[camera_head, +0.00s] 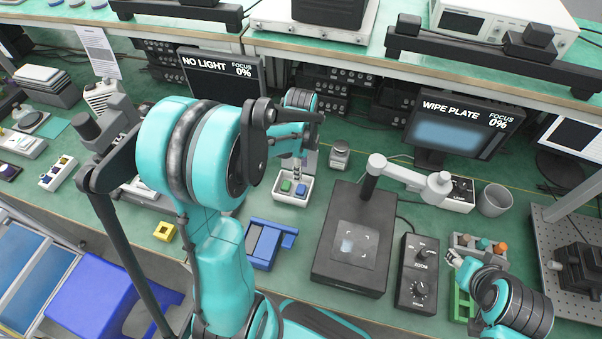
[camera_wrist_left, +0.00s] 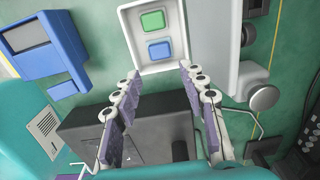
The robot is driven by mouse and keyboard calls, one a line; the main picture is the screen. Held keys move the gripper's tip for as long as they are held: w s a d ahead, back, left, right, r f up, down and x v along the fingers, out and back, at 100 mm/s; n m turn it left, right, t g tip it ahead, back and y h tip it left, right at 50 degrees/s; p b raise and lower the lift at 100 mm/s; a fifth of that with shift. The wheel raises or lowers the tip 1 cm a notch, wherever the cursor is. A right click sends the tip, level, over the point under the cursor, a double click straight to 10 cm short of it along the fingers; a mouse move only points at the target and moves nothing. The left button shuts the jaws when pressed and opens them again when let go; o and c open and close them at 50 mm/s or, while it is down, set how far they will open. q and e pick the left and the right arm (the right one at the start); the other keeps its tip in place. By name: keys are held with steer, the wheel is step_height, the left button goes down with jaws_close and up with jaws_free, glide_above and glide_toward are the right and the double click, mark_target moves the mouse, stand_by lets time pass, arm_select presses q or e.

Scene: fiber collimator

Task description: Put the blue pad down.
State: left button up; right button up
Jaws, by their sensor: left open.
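The blue pad (camera_head: 301,190) lies in a small white tray (camera_head: 279,197), beside a green pad (camera_head: 286,186). In the left wrist view, the blue pad (camera_wrist_left: 160,50) lies flat on the tray (camera_wrist_left: 134,29), nearer my fingers than the green pad (camera_wrist_left: 153,20). My left gripper (camera_head: 297,177) is over the tray in the head view. In the left wrist view, its fingers (camera_wrist_left: 160,72) are spread with nothing between them, pointing toward the tray. My right gripper (camera_head: 455,259) is at the lower right, near a green rack; its fingers are too small to judge.
A blue holder (camera_head: 267,242) stands front-left of the tray. A black inspection stand (camera_head: 340,270) and a control box (camera_head: 417,290) are to the right. A small jar (camera_head: 340,155) stands behind the tray's right side. A yellow block (camera_head: 165,231) lies at left.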

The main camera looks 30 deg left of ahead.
arm_select(q)
steer(key=s+d+r+n+t, duration=0.7)
steer(key=s+d+r+n, duration=0.3)
steer(key=n, duration=0.5)
steer(key=shift+s+d+r, duration=0.3)
steer(key=shift+s+r, duration=0.25)
steer(key=shift+r, duration=0.25)
steer(key=shift+a, duration=0.1)
